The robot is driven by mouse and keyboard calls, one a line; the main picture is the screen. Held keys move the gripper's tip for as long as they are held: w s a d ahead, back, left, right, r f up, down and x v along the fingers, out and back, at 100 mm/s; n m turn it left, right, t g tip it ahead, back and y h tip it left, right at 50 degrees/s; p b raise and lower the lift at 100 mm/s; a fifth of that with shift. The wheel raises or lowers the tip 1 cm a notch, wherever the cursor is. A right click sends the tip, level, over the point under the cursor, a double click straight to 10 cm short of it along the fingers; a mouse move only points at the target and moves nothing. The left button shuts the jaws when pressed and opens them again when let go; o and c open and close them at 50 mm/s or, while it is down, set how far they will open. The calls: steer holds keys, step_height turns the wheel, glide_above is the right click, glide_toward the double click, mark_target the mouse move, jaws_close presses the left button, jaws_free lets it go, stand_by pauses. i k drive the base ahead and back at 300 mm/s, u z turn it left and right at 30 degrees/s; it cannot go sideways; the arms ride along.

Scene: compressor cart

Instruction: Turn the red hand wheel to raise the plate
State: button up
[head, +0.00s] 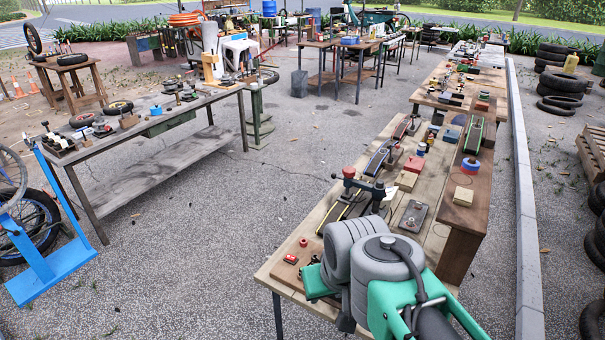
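A small dark-red round knob or wheel (349,172) tops a dark green stand with a side arm (366,186) on the near wooden bench. It is too small to tell for sure that it is the red hand wheel. A flat grey plate (413,216) lies on the bench to its right; I cannot tell whether it is the plate of the task. A bulky grey-and-green body, most likely my own arm, fills the bottom in front of the bench and hides part of its near end. No gripper fingers can be made out.
The near bench (276,268) holds wooden blocks, a blue-and-red roll (470,166) and small red parts. A long workbench (196,104) stands left with a blue stand (45,265) before it. Gravel floor between the benches is clear. A concrete kerb (522,210) runs along the right.

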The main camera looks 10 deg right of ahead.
mark_target(349, 172)
steer(key=u, duration=1.15)
steer(key=i, duration=2.8)
steer(key=z, duration=1.65)
steer(key=i, duration=0.5)
steer(key=z, duration=0.1)
